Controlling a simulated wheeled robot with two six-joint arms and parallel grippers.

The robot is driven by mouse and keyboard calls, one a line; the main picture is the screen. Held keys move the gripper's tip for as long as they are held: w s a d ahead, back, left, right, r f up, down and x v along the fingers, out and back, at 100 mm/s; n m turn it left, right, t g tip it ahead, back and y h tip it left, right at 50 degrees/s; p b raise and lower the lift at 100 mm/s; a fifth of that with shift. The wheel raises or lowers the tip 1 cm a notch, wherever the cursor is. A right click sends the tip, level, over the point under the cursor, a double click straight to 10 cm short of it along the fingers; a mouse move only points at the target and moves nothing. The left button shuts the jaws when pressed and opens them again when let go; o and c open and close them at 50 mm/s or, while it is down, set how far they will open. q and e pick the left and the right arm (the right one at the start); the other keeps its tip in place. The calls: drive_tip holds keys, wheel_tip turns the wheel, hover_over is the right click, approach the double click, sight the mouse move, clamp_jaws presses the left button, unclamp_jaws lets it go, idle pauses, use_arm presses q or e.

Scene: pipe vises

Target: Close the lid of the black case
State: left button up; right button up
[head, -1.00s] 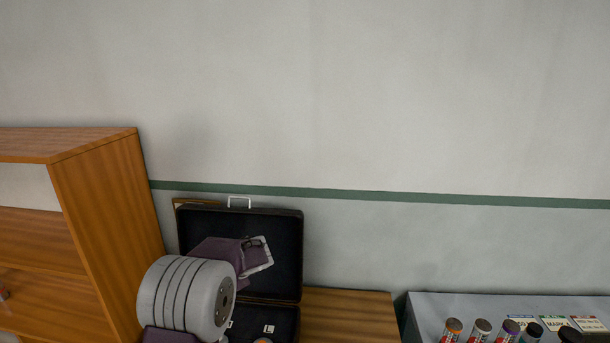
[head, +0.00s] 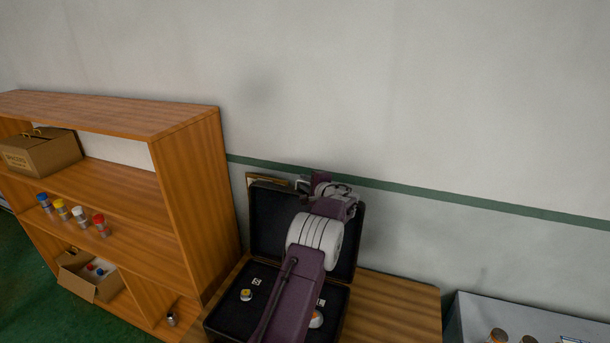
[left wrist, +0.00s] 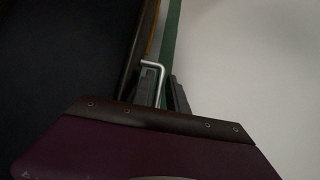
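The black case (head: 272,215) stands open on a wooden surface, its lid raised near the wall. Its silver handle (left wrist: 152,66) shows at the lid's top edge in the left wrist view. My left arm reaches across the case, and my left gripper (head: 308,185) is at the top of the lid. In the left wrist view my left gripper (left wrist: 164,92) has its fingers apart with the handle between them; contact is unclear. My arm hides part of the lid and the case's inside. My right gripper is out of view.
Small containers (head: 246,295) lie inside the case. A wooden shelf (head: 195,190) with boxes and jars stands to the left. The wooden surface (head: 395,305) is clear right of the case. A grey table (head: 480,310) with jars is at the lower right.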

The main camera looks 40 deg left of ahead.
use_arm(q)
drive_tip(key=shift+w+a+f, duration=0.1)
drive_tip(key=shift+a, duration=0.35)
drive_tip(key=shift+d, duration=0.1)
clamp_jaws()
idle(1.1)
